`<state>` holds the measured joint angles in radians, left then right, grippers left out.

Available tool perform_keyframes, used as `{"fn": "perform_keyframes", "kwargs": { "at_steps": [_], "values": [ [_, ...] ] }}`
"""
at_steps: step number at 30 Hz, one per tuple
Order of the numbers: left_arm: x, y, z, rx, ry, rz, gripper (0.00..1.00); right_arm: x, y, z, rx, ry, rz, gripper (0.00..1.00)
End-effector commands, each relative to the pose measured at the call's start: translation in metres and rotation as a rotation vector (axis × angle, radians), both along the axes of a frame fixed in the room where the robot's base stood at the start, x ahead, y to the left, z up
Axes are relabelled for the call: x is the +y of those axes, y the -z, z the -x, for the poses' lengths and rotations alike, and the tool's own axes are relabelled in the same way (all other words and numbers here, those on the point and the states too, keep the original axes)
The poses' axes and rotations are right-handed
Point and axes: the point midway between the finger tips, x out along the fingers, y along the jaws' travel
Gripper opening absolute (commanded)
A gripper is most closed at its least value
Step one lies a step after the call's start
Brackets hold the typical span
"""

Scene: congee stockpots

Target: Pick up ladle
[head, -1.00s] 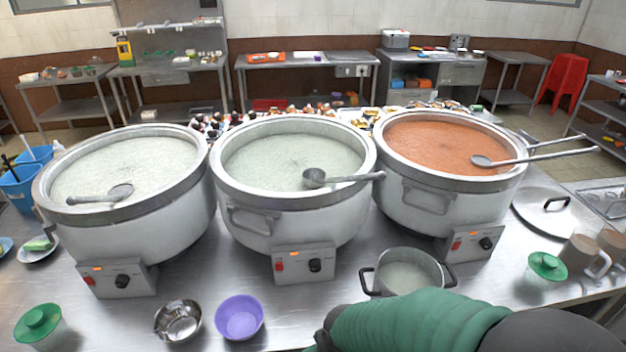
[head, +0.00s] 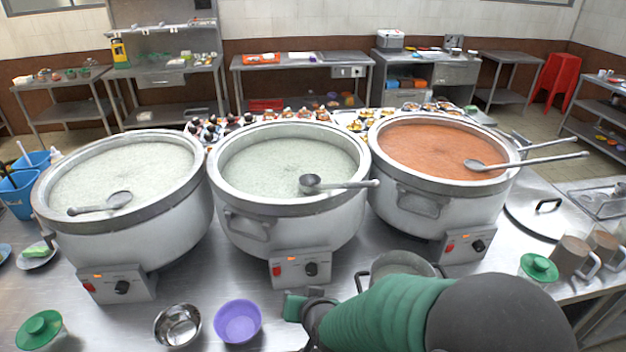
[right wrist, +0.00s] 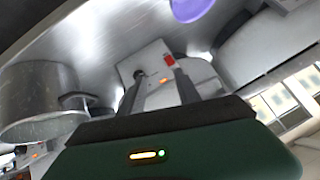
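A grey ladle (head: 335,184) lies across the middle pot (head: 288,205), its bowl over the pale congee and its handle over the right rim. Another ladle (head: 100,204) rests at the front of the left pot (head: 140,225). A third ladle (head: 525,161) lies over the right pot (head: 420,195), its handle pointing right. My right gripper (head: 297,308) is low in front of the middle pot, apart from every ladle. In the right wrist view its two dark fingers (right wrist: 154,68) are apart and empty, with a control box behind them. My left gripper is not in view.
A small steel pot (head: 368,272) is partly hidden behind my right arm. A pot lid (head: 545,215) and mugs (head: 572,256) are at the right.

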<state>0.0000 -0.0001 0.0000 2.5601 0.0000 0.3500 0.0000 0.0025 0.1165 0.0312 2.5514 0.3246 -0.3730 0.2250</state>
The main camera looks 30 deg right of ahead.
Motion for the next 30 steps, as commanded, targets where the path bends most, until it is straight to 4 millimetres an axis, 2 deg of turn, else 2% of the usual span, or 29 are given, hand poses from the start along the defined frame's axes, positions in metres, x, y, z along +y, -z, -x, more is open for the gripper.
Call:
{"fn": "perform_keyframes", "kwargs": {
  "at_steps": [1,3,6,9,12,14,24,30],
  "values": [
    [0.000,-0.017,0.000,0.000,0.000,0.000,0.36,-0.018,-0.033,-0.018,-0.135,0.122,-0.026,0.40],
    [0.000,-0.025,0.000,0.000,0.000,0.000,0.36,-0.048,-0.073,-0.034,-0.340,0.295,-0.048,0.40],
    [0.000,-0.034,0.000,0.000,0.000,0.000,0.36,-0.087,-0.122,-0.034,-0.583,0.484,-0.045,0.40],
    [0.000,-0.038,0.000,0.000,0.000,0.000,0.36,-0.110,-0.152,-0.024,-0.738,0.591,-0.026,0.40],
    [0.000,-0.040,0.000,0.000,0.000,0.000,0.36,-0.120,-0.165,-0.021,-0.805,0.632,-0.014,0.40],
    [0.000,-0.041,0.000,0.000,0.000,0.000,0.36,-0.126,-0.166,-0.026,-0.812,0.638,-0.012,0.40],
    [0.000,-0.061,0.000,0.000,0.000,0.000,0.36,-0.178,-0.167,-0.093,-0.810,0.635,-0.011,0.40],
    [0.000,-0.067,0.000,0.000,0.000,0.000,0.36,-0.192,-0.167,-0.112,-0.810,0.632,-0.011,0.40]
  ]
}}
